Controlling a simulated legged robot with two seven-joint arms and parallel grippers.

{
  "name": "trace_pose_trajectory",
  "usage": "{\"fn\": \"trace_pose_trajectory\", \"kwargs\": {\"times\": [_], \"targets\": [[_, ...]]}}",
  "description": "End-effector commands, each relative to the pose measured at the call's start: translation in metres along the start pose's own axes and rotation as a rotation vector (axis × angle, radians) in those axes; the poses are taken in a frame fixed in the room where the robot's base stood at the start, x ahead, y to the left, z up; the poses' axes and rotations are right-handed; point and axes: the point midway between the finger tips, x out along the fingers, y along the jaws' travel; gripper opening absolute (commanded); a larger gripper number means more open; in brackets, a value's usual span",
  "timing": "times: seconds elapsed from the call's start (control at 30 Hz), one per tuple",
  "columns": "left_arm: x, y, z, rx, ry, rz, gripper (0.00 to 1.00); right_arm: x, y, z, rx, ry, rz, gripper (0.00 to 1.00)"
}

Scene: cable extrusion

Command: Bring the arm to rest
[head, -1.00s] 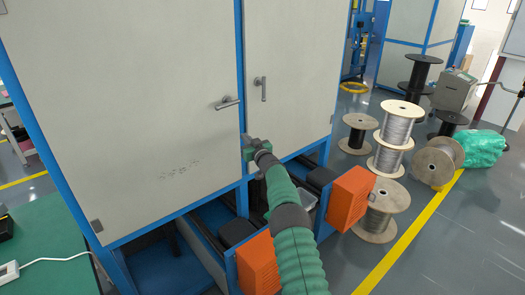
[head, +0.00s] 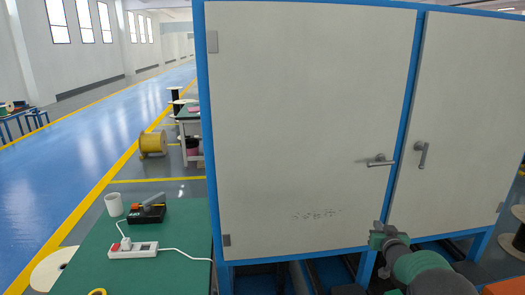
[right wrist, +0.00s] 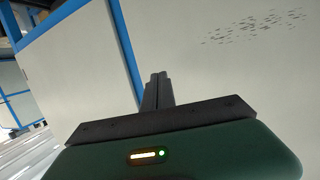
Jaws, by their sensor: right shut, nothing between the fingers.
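My right arm comes in at the bottom right of the head view. Its gripper (head: 378,240) is in front of the lower end of the blue post between two closed cabinet doors, below their handles. In the right wrist view its dark fingers (right wrist: 157,90) are pressed together with nothing between them. A pale door face fills much of that view behind them, and I cannot tell how far away it is. My left gripper is not in view.
The cabinet's left door (head: 300,120) has a horizontal handle (head: 380,161); the right door's handle (head: 421,155) is upright. A green table (head: 165,230) at lower left holds a white power strip (head: 135,250), a black device (head: 147,213) and a white cup (head: 114,204). Open floor lies at far left.

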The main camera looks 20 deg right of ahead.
Motion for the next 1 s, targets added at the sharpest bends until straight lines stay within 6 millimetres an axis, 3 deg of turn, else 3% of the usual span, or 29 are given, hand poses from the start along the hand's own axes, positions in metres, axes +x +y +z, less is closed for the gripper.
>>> {"fn": "trace_pose_trajectory", "kwargs": {"times": [0.03,0.1,0.17,0.3,0.4,0.5,0.6,0.73,1.0], "targets": [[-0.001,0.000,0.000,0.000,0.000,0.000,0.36,-0.019,-0.043,0.011,-0.004,-0.088,-0.016,0.00],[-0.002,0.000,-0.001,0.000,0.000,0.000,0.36,-0.053,-0.091,0.039,-0.019,-0.230,-0.033,0.00],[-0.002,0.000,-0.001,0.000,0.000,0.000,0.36,-0.087,-0.127,0.064,-0.041,-0.347,-0.057,0.00],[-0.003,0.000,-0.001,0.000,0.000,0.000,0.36,-0.182,-0.191,0.124,-0.117,-0.606,-0.134,0.00],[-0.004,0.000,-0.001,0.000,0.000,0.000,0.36,-0.258,-0.220,0.165,-0.190,-0.782,-0.200,0.00],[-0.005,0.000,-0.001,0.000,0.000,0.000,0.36,-0.328,-0.233,0.198,-0.263,-0.929,-0.260,0.00],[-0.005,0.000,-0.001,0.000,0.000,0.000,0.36,-0.377,-0.235,0.220,-0.319,-1.031,-0.304,0.00],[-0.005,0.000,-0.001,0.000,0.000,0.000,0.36,-0.404,-0.234,0.231,-0.351,-1.087,-0.326,0.00],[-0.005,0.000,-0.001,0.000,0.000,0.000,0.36,-0.405,-0.234,0.232,-0.351,-1.091,-0.325,0.00]]}}
